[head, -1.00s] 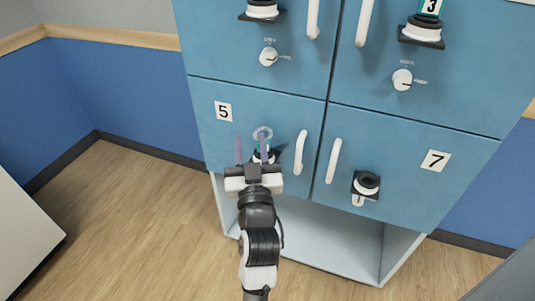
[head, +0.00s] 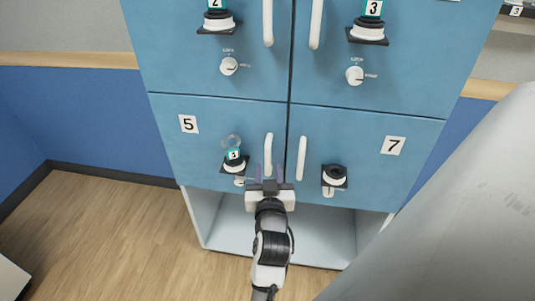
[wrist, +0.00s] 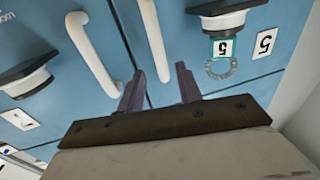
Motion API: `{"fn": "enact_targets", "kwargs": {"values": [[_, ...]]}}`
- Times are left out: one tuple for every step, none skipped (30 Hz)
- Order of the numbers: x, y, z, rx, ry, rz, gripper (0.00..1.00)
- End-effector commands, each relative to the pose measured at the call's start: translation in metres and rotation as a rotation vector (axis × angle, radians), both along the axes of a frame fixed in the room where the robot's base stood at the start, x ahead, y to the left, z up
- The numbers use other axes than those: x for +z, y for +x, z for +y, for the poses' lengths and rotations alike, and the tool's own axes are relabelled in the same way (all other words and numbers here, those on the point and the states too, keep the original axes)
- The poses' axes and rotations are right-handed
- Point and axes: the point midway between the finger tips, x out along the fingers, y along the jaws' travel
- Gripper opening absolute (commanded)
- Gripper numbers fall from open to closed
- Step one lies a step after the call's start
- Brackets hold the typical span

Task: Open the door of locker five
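The door of locker five (head: 210,135) is the lower left blue door in the head view, marked with a "5" label (head: 188,124), and looks shut. Its white upright handle (head: 268,150) is near the door's right edge; it also shows in the wrist view (wrist: 153,35). My gripper (head: 267,172) is open and empty at the lower end of this handle. In the wrist view the handle's end appears between my two spread fingers (wrist: 160,92); I cannot tell whether they touch it. A green "5" tag with a ring (head: 234,156) is at the black holder left of the handle.
The handle of locker seven (head: 302,158) is close on the right, with a black holder (head: 335,177) beyond it. A small white knob (head: 240,181) is partly hidden under locker five's holder. Below the doors is an open white compartment (head: 232,225). A large grey surface fills the right side.

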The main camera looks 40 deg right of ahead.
Motion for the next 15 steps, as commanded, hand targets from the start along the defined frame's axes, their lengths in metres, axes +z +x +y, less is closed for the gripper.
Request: {"fn": "enact_targets", "kwargs": {"values": [[0.004,0.009,-0.008,0.000,-0.002,0.002,0.35],[0.003,0.014,-0.011,0.000,-0.002,0.003,0.35],[0.004,0.019,-0.016,-0.001,-0.003,0.001,0.35],[0.003,0.023,-0.019,-0.001,-0.002,0.001,0.35],[0.003,0.028,-0.022,0.000,-0.002,0.001,0.35],[0.003,0.032,-0.026,0.000,-0.001,0.002,0.35],[0.002,0.035,-0.028,0.000,-0.002,0.003,0.35],[0.002,0.038,-0.030,0.000,-0.002,0.002,0.35],[0.002,0.042,-0.033,0.000,-0.002,0.000,0.35],[0.001,0.044,-0.034,0.000,-0.001,0.001,0.35],[0.001,0.045,-0.036,0.000,0.000,0.001,0.35],[0.001,0.047,-0.037,0.000,-0.001,0.001,0.35],[0.001,0.048,-0.038,0.000,-0.001,0.001,0.35],[0.001,0.049,-0.038,0.000,-0.001,0.001,0.35],[0.000,0.049,-0.039,0.000,-0.001,0.001,0.35]]}}
